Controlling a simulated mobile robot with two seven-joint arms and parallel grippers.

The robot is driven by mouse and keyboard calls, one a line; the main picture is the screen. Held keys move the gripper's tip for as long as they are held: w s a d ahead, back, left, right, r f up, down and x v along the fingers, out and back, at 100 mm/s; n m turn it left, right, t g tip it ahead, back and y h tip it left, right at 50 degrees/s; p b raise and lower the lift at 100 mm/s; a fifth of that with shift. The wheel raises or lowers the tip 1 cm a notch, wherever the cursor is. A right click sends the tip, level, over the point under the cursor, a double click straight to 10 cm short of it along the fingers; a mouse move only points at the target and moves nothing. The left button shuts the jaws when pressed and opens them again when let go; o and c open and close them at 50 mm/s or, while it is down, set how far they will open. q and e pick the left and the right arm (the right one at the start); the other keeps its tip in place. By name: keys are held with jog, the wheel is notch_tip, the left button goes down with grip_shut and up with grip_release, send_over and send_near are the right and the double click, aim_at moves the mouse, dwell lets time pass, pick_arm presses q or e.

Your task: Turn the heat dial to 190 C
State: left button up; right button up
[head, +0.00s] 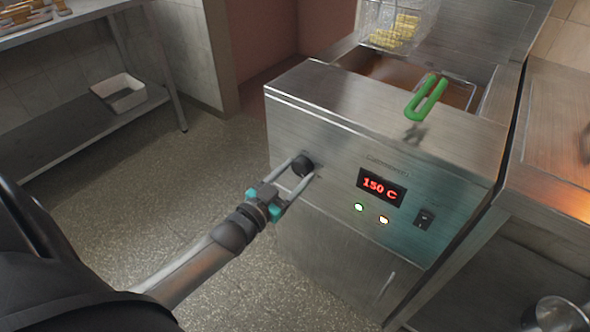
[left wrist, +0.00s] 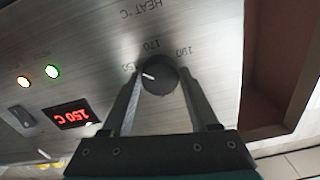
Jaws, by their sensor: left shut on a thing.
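The black heat dial (head: 303,166) is on the steel front panel of the fryer (head: 340,130). My left gripper (head: 302,170) is shut on the dial, one finger on each side. In the left wrist view the dial (left wrist: 158,76) sits between the fingertips, its white mark toward the 150 side. The printed labels HEAT °C, 150, 170 and 190 show around it; the 150 is partly hidden by a finger. The red display (head: 381,187) reads 150 C. My right gripper is not in view.
A green lamp (head: 359,207), an orange lamp (head: 383,220) and a black switch (head: 424,218) sit below the display. A green basket handle (head: 426,97) rises above the fryer top. A steel counter (head: 555,150) adjoins on the right. Open floor lies left.

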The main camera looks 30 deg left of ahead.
pick_arm(q)
jog(key=m+p, duration=0.3)
jog(key=m, duration=0.3)
jog(key=m+p, duration=0.1)
jog(key=m, duration=0.1)
jog(key=shift+m, duration=1.3)
jog(key=m, duration=0.3)
jog(key=shift+m, duration=0.3)
jog(key=m, duration=0.3)
jog(key=shift+m, duration=0.7)
jog(key=shift+r+m+b, duration=0.1)
jog(key=shift+m+b, duration=0.55)
jog(key=shift+m, duration=0.95)
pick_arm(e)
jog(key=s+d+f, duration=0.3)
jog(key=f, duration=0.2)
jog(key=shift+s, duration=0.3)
pick_arm(q)
jog(key=o, duration=1.4)
jog(key=shift+c, duration=0.2)
